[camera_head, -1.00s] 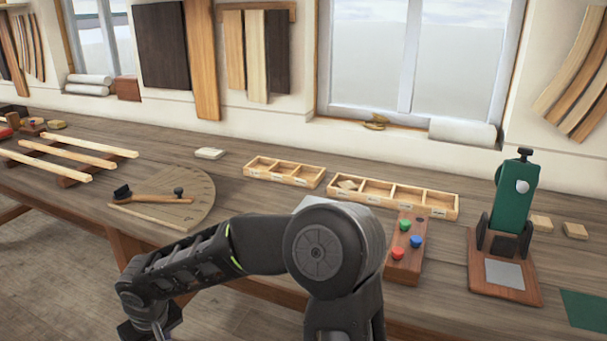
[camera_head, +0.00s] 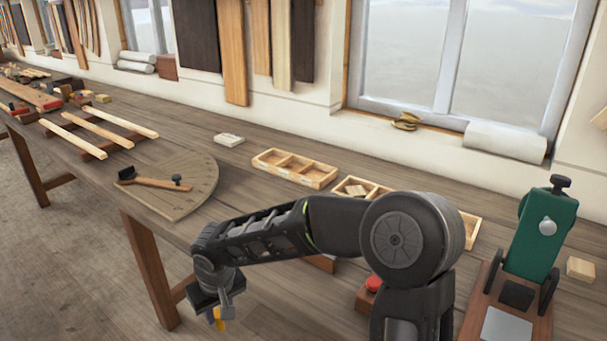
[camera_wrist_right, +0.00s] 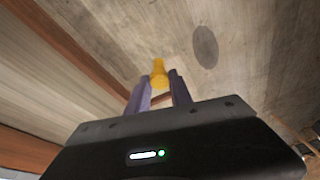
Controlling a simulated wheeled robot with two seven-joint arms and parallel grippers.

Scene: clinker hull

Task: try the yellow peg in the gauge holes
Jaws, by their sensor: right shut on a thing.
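My right gripper (camera_head: 217,314) hangs low in front of the bench in the head view, over the floor. It is shut on the yellow peg (camera_head: 219,321), whose end sticks out below the fingers. In the right wrist view the yellow peg (camera_wrist_right: 159,74) shows between the two purple-grey fingers, clear of any other thing. A wooden block with a red knob (camera_head: 374,283) is mostly hidden behind my right arm. I cannot make out any gauge holes. My left gripper is out of view.
The bench (camera_head: 225,200) carries a fan-shaped board (camera_head: 190,205) with a small tool on it. Compartment trays (camera_head: 295,168) stand behind my arm. A green device (camera_head: 541,235) stands on a wooden base at right. The bench's front edge and leg (camera_head: 150,265) are near the gripper.

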